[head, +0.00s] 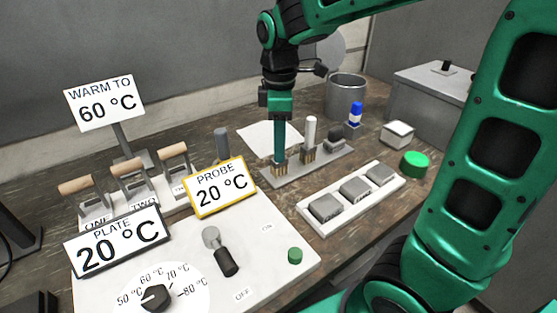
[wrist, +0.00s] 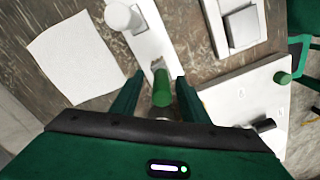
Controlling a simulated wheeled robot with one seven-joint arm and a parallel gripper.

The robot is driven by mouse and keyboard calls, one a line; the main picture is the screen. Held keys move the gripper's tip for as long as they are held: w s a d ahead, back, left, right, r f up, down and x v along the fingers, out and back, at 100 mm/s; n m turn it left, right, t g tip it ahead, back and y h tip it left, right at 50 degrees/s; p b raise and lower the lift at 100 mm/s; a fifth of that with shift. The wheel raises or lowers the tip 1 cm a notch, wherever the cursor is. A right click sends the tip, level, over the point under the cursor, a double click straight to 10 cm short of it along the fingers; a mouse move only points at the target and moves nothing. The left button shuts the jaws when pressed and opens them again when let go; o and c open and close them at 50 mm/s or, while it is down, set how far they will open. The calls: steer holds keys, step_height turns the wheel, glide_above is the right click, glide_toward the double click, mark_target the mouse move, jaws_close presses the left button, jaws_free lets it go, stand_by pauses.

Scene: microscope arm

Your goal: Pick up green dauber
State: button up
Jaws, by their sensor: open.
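The green dauber (wrist: 161,88) stands upright in the wrist view, between the two fingers of my gripper (wrist: 160,78), with a gap on each side. My gripper is open around it. In the head view my gripper (head: 279,150) points straight down over the left part of the grey rack (head: 325,163). There its fingers hide most of the green handle, and only tan bristles show below. A white dauber (head: 310,133) stands beside it in the rack, and shows as a white round top (wrist: 119,16) in the wrist view.
A dark-knobbed piece (head: 337,134) stands at the rack's right end. A metal pot (head: 346,95), a blue bottle (head: 356,115) and a white sheet (head: 262,138) are behind. A white tray with grey blocks (head: 354,190) and a green disc (head: 414,164) are right. The control panel (head: 255,275) is in front.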

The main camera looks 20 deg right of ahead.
steer(key=shift+f, duration=0.3)
jaws_close()
step_height(320, 180, up, 10)
steer(key=shift+r, duration=0.1)
stand_by(0.4)
